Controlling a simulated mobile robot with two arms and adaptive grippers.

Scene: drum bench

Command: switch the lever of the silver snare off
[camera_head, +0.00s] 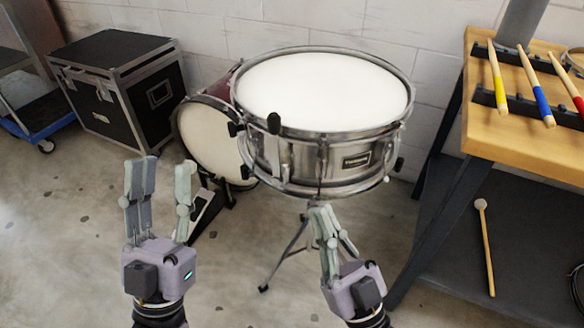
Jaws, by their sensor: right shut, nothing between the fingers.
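The silver snare (322,118) stands on a tripod stand in the middle of the head view, with its white head facing up. Several dark lugs or knobs sit around its shell; I cannot tell which is the lever or what position it is in. My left gripper (160,185) is open and empty, fingers pointing up, in front of the bass drum and left of the snare. My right gripper (328,222) is shut and empty, its fingertips just below the snare's lower rim; I cannot tell whether they touch it.
A bass drum (212,140) with a pedal stands behind the snare's left side. A black case (115,85) stands at the back left. A wooden bench (540,135) with several coloured sticks is at right. A mallet (486,245) lies on its lower shelf.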

